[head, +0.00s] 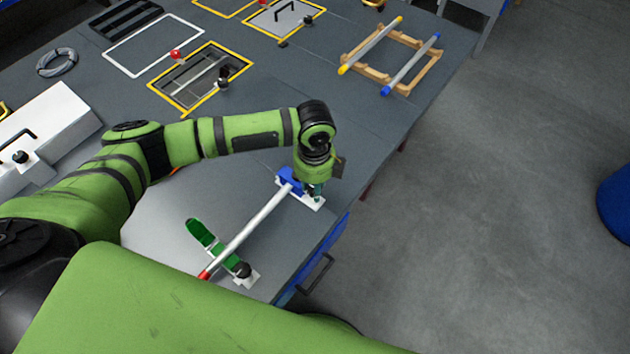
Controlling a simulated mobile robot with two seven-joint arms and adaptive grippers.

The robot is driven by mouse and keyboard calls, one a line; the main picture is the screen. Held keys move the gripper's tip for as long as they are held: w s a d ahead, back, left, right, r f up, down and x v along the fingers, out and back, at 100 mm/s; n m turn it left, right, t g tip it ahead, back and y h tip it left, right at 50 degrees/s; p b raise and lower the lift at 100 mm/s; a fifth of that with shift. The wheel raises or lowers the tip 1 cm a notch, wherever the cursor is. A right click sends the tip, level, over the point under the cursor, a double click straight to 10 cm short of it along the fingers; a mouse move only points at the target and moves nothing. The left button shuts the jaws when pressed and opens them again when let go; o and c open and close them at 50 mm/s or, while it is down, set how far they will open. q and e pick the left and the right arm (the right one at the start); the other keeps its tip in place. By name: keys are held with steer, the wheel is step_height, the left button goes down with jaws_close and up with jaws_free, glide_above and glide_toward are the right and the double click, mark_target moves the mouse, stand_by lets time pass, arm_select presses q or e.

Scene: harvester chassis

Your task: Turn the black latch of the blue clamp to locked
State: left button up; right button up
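The blue clamp (286,178) sits on a white base plate (312,204) near the table's right edge. A white rod (250,227) with a red end runs from it down-left to the green clamp. My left gripper (317,192) points down at the right side of the blue clamp, just over the base plate. It covers the place beside the clamp, and the black latch of the blue clamp cannot be made out clearly. The gap between the fingers is too small and hidden to judge. My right gripper is not in view.
The green clamp (227,257) has its green lid (199,233) raised and a black knob (242,270) on its base. A wooden rack (379,74) with a yellow-tipped and a blue-tipped rod stands further back. A yellow-framed opening (187,97) lies in the table.

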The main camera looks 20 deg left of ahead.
mark_target(313, 187)
arm_select(q)
steer(key=shift+w+a+m, duration=0.1)
steer(key=shift+a+m, duration=0.05)
steer(key=shift+m, duration=0.45)
steer(key=o, duration=0.9)
steer(key=shift+r, duration=0.1)
step_height(313, 187, up, 12)
steer(key=shift+f, duration=0.1)
stand_by(0.4)
